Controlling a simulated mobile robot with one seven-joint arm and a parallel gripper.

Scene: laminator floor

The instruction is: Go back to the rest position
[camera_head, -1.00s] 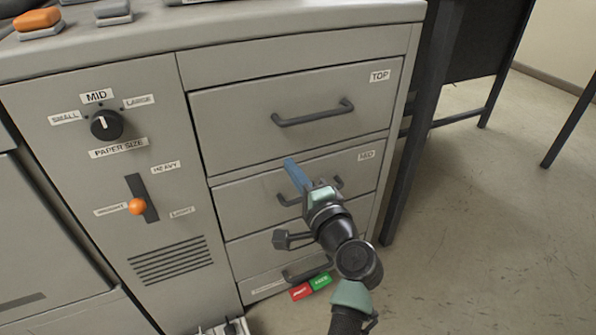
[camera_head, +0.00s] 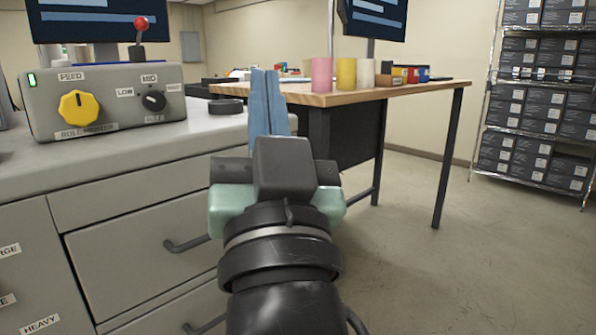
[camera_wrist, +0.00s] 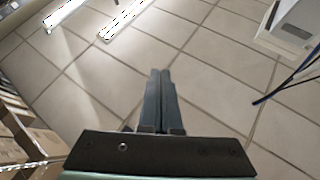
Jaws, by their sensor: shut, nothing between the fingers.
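My gripper (camera_head: 268,100) is in the middle of the head view, with its blue fingers pointing up. The fingers are together, with nothing between them. It stands in front of the right end of the grey machine cabinet (camera_head: 140,240), and its fingers overlap the left end of the wooden table in the picture. In the wrist view my gripper (camera_wrist: 160,80) shows shut and empty against a tiled ceiling (camera_wrist: 215,75) with bright lights.
A control box (camera_head: 105,100) with a yellow knob stands on the cabinet top. A wooden table (camera_head: 410,93) holds pink, yellow and white rolls. A wire shelf (camera_head: 535,130) of dark boxes stands at right. Open floor (camera_head: 430,260) lies between.

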